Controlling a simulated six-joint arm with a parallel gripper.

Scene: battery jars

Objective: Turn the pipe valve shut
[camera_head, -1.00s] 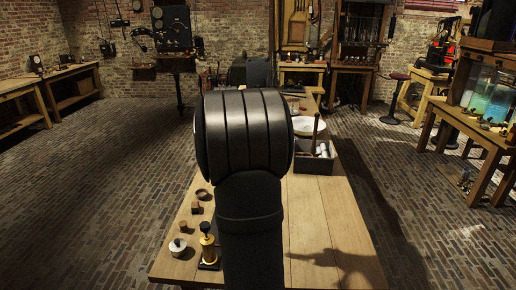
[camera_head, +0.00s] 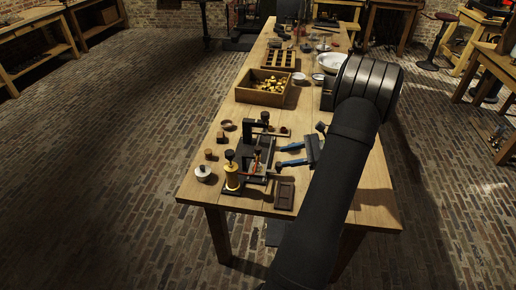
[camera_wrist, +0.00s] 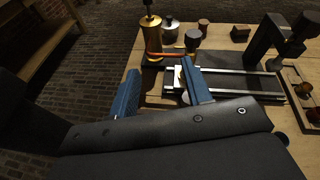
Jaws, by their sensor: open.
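My gripper (camera_head: 279,156) is open and empty over the near half of the table, its two blue fingers pointing left. In the wrist view my gripper (camera_wrist: 160,80) has its fingers wide apart. A brass cylinder with a black knob (camera_head: 232,178) stands upright beyond the fingertips; it also shows in the wrist view (camera_wrist: 150,40). A thin orange lever (camera_wrist: 168,55) lies level beside it, apart from the fingers. I cannot tell for sure which part is the pipe valve.
The wooden table (camera_head: 372,205) also holds a white-lidded pot (camera_head: 203,173), a dark flat block (camera_head: 284,196), a black frame (camera_head: 255,130) and a wooden box (camera_head: 262,88) of brass pieces. A white bowl (camera_head: 330,62) stands farther back. The near right tabletop is bare.

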